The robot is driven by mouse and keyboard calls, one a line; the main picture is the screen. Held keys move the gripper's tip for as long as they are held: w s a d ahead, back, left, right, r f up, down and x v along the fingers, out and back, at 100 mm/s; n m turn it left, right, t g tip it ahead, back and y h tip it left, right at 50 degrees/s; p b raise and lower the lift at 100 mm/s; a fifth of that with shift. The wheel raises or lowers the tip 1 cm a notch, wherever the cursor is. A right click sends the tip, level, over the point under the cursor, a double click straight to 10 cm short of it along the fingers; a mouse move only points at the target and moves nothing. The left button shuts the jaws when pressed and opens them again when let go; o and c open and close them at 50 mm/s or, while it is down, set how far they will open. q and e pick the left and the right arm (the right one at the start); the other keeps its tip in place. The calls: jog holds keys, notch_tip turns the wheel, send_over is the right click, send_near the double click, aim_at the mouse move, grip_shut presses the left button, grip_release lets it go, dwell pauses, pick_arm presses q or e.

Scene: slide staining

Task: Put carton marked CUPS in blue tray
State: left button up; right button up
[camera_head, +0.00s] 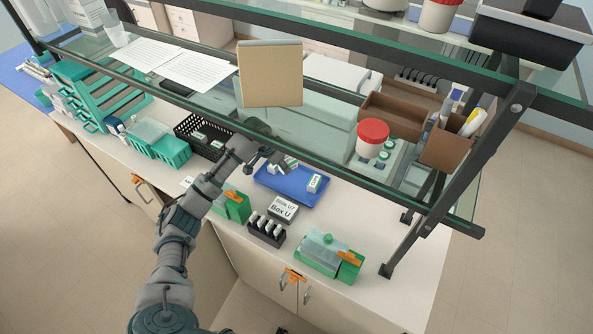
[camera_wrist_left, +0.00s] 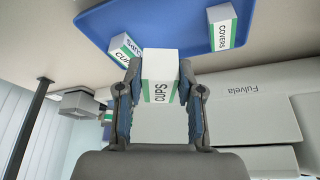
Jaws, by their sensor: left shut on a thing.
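The blue tray (camera_head: 290,195) lies on the bench below the shelf; it also shows at the top of the left wrist view (camera_wrist_left: 170,22). My left gripper (camera_head: 284,164) is at the tray's far side. In the left wrist view, my left gripper (camera_wrist_left: 160,95) is shut on a white and green carton marked CUPS (camera_wrist_left: 158,72). Whether this carton touches the tray, I cannot tell. A carton marked COVERS (camera_wrist_left: 222,28) stands on the tray, also seen in the head view (camera_head: 314,183). Another carton (camera_wrist_left: 124,48), its lettering partly legible, is at the tray beside the held one. My right gripper is out of view.
A black basket (camera_head: 192,123) holding small cartons is left of my gripper. A white box marked Box U (camera_head: 283,209), a dark rack (camera_head: 266,231) and a green-based staining dish (camera_head: 328,257) stand in front. The glass shelf (camera_head: 330,130) hangs over the bench.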

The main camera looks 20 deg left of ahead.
aim_at(288, 185)
pick_arm(q)
jog(key=shift+w+d+f, duration=0.1)
jog(key=shift+w+f, duration=0.05)
jog(key=shift+w, duration=0.15)
jog(key=f, duration=0.3)
jog(key=shift+d+f, duration=0.2)
jog(key=shift+f, duration=0.2)
jog(key=f, duration=0.5)
jog(key=shift+a+f, duration=0.35)
jog(key=shift+f, duration=0.05)
jog(key=shift+d, duration=0.1)
jog(key=o, duration=1)
jog(key=shift+d, duration=0.15)
jog(key=shift+o, duration=0.2)
jog(key=shift+r, duration=0.1)
